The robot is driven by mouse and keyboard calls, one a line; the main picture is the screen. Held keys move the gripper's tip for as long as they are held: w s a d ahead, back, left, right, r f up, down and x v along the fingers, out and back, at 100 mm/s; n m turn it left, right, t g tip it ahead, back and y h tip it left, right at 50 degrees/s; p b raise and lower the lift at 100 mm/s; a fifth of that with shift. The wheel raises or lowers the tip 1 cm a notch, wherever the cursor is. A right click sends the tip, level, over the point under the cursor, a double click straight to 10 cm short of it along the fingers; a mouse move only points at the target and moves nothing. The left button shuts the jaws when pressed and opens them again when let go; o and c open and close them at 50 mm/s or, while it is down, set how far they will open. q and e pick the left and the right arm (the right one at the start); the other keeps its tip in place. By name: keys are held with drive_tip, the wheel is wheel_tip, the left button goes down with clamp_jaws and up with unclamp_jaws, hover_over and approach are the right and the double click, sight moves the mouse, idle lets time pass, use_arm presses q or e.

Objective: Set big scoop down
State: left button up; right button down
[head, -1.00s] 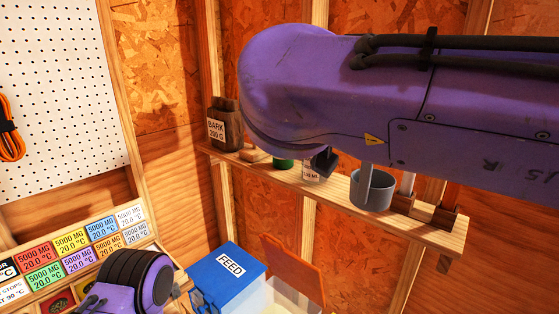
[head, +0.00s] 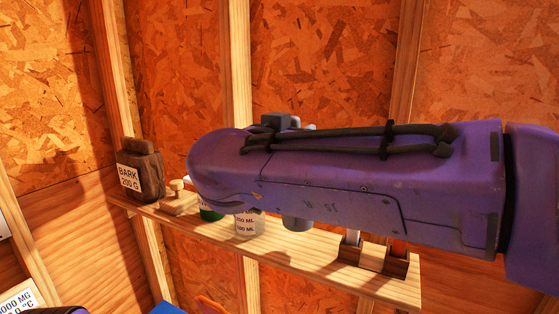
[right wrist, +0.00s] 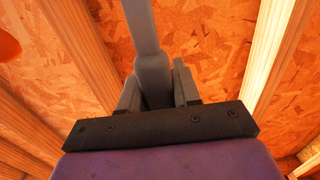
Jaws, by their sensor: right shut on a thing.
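My right gripper (right wrist: 156,82) is shut on a grey handle, taken to be that of the big scoop (right wrist: 142,25), which runs up out of the right wrist view. In the head view my right forearm hides most of the gripper and scoop. A grey rounded cup end (head: 298,223), likely the scoop's, shows below the forearm, in front of or over the wooden shelf (head: 330,258). I cannot tell whether it touches the shelf. My left gripper is out of view; only a sliver of purple shows at the lower left edge.
On the shelf are a brown BARK jar (head: 139,175), a wooden block with a knob (head: 178,202), a green item (head: 210,214), a white container marked in ML (head: 248,222), and wooden blocks with slim upright pieces (head: 374,256). Bare shelf shows between the white container and blocks.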

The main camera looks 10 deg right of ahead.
drive_tip(key=w+f+p, duration=0.1)
drive_tip(key=w+f, duration=0.2)
drive_tip(key=f, duration=0.4)
drive_tip(key=shift+d, duration=0.4)
drive_tip(key=shift+f, duration=0.1)
drive_tip(key=c, duration=0.8)
unclamp_jaws()
drive_tip(key=b+v, duration=0.3)
drive_tip(key=v, duration=0.9)
